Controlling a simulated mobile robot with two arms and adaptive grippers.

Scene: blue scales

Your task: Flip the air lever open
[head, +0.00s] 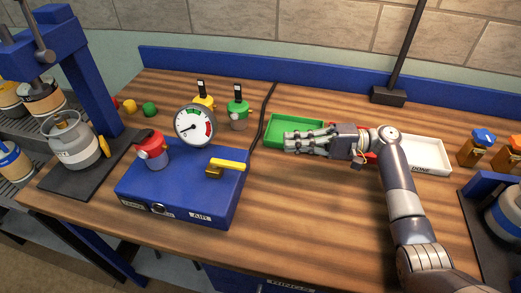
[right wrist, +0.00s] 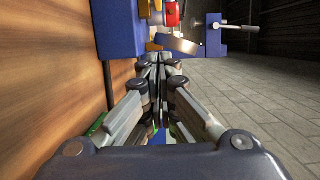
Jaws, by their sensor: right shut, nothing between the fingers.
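The air lever (head: 229,164) is a yellow handle on a brass-coloured valve on top of the blue box (head: 205,207) marked AIR. Its handle points right, toward the box's right edge. My right gripper (head: 287,141) is shut and empty. It lies over the green tray, right of the lever and apart from it, with its fingers pointing left. In the right wrist view the shut fingers (right wrist: 160,65) point toward the blue box (right wrist: 118,30); the lever cannot be made out clearly there. My left gripper is not in view.
A round gauge (head: 195,125) and a red-topped canister (head: 152,149) stand on the box. Green (head: 270,130) and white (head: 428,155) trays lie on the wooden bench. A blue press stands at left. Bare wood lies between the box and my right arm.

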